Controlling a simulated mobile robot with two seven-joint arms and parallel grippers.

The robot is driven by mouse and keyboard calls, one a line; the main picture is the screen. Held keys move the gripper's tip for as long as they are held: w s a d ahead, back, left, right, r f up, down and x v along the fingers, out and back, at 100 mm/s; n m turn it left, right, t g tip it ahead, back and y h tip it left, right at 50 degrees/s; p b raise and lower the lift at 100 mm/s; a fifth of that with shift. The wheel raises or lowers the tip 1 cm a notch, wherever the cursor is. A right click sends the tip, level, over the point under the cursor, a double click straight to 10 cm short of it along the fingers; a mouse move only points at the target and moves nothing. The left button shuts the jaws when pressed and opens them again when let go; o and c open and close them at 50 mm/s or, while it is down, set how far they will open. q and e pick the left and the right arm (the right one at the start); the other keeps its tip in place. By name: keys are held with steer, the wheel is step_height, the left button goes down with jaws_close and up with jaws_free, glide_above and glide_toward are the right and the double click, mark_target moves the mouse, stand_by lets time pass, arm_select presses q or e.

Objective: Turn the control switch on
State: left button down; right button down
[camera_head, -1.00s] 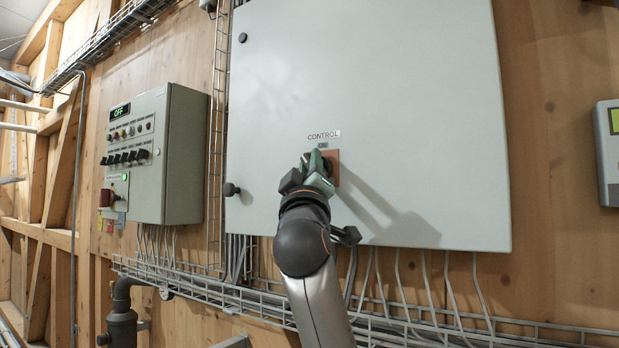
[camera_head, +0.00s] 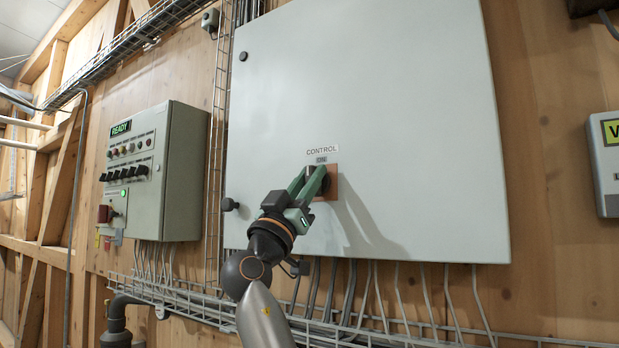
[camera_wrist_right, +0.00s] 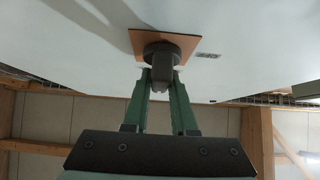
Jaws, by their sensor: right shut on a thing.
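The control switch is a dark rotary knob on an orange-brown square plate (camera_head: 332,184), below the labels CONTROL and ON on a large pale grey cabinet (camera_head: 400,120). My right gripper (camera_head: 318,178) has its green fingers at the knob. In the right wrist view the dark knob (camera_wrist_right: 160,70) stands out from its plate (camera_wrist_right: 180,46), with the fingertips (camera_wrist_right: 161,82) on either side of it. The gripper is shut on the knob. In the head view the fingers partly hide the knob. My left gripper is not in view.
A smaller control box (camera_head: 180,180) with several knobs and a display reading READY (camera_head: 121,128) is on the wall at left. A grey box (camera_head: 606,160) is at the right edge. Cables and a wire tray (camera_head: 400,336) run below the cabinet.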

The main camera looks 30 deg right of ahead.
steer(key=shift+m, duration=0.3)
steer(key=c, duration=0.7)
jaws_free()
arm_select(q)
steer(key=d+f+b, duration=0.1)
steer(key=b, duration=0.1)
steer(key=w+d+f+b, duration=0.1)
steer(key=b, duration=0.1)
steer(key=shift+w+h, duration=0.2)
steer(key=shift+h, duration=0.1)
arm_select(e)
steer(key=v, duration=1.2)
steer(key=shift+a+f, duration=0.2)
steer(key=shift+f, duration=0.05)
